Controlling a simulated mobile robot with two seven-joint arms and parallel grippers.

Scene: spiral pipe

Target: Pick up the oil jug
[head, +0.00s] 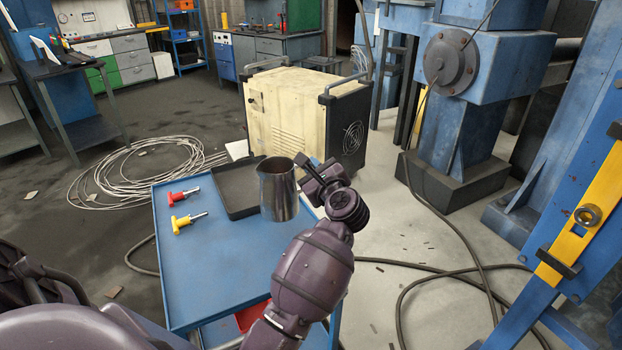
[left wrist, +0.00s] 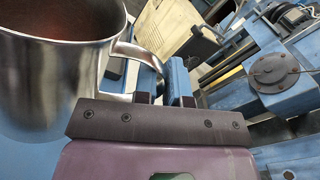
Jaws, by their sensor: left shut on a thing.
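The oil jug (head: 278,192) is a shiny metal pitcher, roughly upright, at the right side of the blue cart in the head view. In the left wrist view the jug (left wrist: 45,85) fills the left side, with dark reddish-brown inside its rim. My left gripper (head: 308,170) is at the jug's right side, shut on its handle (left wrist: 137,55). In the left wrist view the left gripper's fingers (left wrist: 163,85) are at the handle. I cannot tell whether the jug's base is clear of the cart. My right gripper is not in view.
The blue cart top (head: 215,260) holds a black tray (head: 240,208) beside the jug, plus a red-handled tool (head: 182,196) and a yellow-handled tool (head: 188,222). A cream machine (head: 300,115) stands behind. Cables (head: 440,270) lie on the floor at right. The cart's front is clear.

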